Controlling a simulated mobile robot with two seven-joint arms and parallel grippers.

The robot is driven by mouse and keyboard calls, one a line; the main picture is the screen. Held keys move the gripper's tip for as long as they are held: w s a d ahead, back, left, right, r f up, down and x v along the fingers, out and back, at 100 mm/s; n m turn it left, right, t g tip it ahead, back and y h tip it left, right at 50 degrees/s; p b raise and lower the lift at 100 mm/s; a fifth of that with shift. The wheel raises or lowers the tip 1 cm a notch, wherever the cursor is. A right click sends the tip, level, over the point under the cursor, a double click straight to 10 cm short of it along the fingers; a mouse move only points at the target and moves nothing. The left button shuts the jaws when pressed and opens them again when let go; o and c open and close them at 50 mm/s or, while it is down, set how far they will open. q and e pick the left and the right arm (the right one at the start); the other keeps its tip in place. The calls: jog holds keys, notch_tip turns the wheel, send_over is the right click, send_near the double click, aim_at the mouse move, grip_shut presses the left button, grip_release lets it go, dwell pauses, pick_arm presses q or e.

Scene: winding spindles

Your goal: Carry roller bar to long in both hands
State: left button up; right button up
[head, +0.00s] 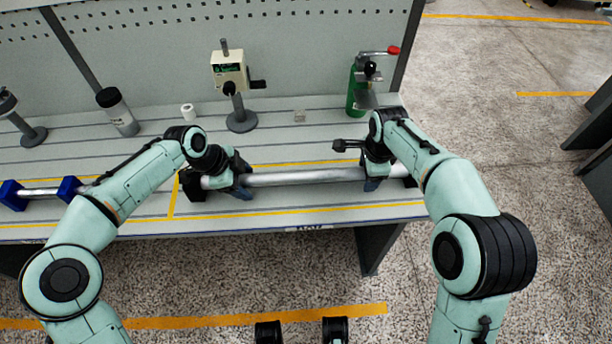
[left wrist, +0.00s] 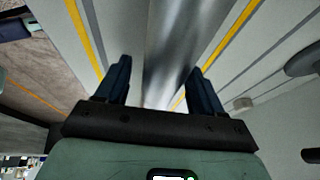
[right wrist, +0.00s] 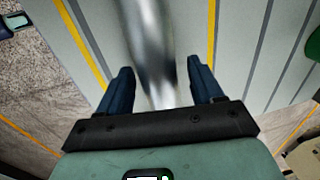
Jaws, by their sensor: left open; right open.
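The roller bar (head: 305,177) is a long shiny metal bar lying level along the workbench, with a black support (head: 191,186) at its left end and a dark one partly hidden at its right end. My left gripper (head: 238,187) is open at the bar's left part. In the left wrist view its fingers (left wrist: 160,85) stand on either side of the bar (left wrist: 172,40). My right gripper (head: 373,178) is open at the bar's right part. In the right wrist view its fingers (right wrist: 162,86) also straddle the bar (right wrist: 150,35). Contact cannot be told.
A shorter bar (head: 42,191) rests in blue holders at the left. Behind stand a cream device on a post (head: 230,75), a dark-lidded container (head: 117,112), a small white cylinder (head: 187,111) and a green device (head: 356,92). Yellow lines mark the workbench (head: 285,215).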

pick_arm(q)
grip_shut()
pick_arm(e)
grip_shut()
dwell(0.9)
